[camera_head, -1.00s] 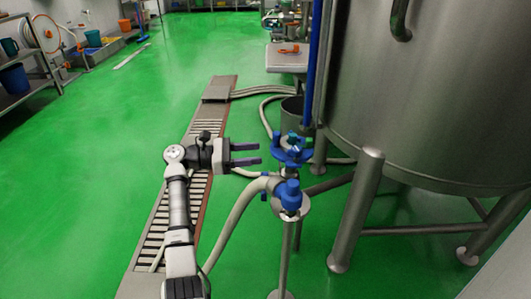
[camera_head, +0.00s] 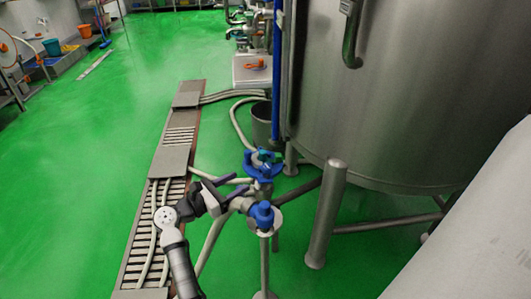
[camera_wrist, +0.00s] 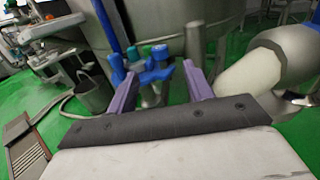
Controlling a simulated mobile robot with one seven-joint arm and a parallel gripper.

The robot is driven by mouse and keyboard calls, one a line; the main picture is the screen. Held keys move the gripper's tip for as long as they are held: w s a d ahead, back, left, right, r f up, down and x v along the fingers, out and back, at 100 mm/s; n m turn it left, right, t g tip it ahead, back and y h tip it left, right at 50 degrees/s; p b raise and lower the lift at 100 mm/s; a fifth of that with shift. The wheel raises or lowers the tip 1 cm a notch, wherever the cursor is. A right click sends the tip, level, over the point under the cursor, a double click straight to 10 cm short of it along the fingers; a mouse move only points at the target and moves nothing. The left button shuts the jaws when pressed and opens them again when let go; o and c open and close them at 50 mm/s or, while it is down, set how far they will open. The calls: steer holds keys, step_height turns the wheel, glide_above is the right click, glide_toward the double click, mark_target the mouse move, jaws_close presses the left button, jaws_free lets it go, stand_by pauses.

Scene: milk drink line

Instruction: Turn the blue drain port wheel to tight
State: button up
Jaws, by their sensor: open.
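The blue wheel (camera_head: 262,166), with a teal part on top, stands on a thin post beside the tank's legs. In the wrist view the blue wheel (camera_wrist: 152,70) shows beyond and between my fingertips, at a short distance. My gripper (camera_head: 240,186) is open and empty, to the lower left of the wheel in the head view. It angles up toward the wheel. In the wrist view its two purple fingers (camera_wrist: 158,74) are spread apart. I cannot tell whether a finger touches the wheel. The wheel's tightness cannot be read.
A blue fitting (camera_head: 262,214) on a hose and stand is close to my gripper; it also looms at right in the wrist view (camera_wrist: 285,45). The steel tank (camera_head: 400,90) and its leg (camera_head: 325,215) stand to the right. A floor drain (camera_head: 172,160) runs left. Green floor is open beyond it.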

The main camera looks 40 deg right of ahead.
mark_target(263, 169)
steer(key=shift+n+t, duration=0.5)
steer(key=shift+t, duration=0.3)
steer(key=d+p, duration=0.1)
steer(key=d, duration=1.1)
steer(key=shift+w+d+r+p, duration=0.1)
steer(key=shift+w+d+p, duration=0.1)
steer(key=shift+p, duration=0.1)
steer(key=c, duration=0.9)
steer(key=shift+b, duration=0.35)
steer(key=shift+c, duration=0.3)
